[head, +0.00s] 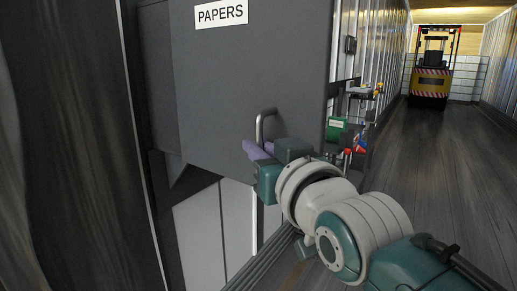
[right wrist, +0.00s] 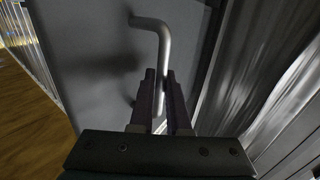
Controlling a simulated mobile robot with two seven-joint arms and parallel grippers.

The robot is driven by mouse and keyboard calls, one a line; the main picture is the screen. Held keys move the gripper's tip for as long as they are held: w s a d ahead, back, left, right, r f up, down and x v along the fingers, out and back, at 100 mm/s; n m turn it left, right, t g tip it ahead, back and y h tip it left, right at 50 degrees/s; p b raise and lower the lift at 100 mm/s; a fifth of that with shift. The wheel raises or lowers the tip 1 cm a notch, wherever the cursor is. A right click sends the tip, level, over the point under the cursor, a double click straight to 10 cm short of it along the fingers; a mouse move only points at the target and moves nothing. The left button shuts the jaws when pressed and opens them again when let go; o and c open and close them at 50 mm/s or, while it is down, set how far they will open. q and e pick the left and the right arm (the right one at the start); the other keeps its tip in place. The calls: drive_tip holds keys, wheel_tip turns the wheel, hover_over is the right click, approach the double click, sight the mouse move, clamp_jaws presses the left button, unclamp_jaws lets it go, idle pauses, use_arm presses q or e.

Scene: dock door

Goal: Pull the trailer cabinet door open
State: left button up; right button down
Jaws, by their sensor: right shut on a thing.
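The grey trailer cabinet (head: 240,75) carries a white label reading PAPERS. Its door (right wrist: 95,60) fills much of the right wrist view. A bent metal bar handle (head: 262,125) stands out from the lower part of the door, and it also shows in the right wrist view (right wrist: 160,40). My right gripper (head: 258,150) is at the lower part of the handle, with its purple fingers on either side of the bar. In the right wrist view the fingers (right wrist: 160,100) are closed around the bar. The handle's lower end is partly hidden by the fingers. My left gripper is not in view.
A green box and small coloured items (head: 340,128) sit on a rack right of the cabinet, close behind my right arm. A forklift (head: 433,68) stands far down the trailer. The wooden floor (head: 440,160) between is clear. A dark panel (head: 80,120) stands at left.

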drive_tip(key=c, duration=0.9)
unclamp_jaws()
drive_tip(key=shift+s, duration=0.2)
drive_tip(key=p+v, duration=0.1)
drive_tip(key=v, duration=0.8)
drive_tip(key=shift+s+d+p, duration=0.1)
drive_tip(key=shift+s+p, duration=0.1)
drive_tip(key=shift+p, duration=0.1)
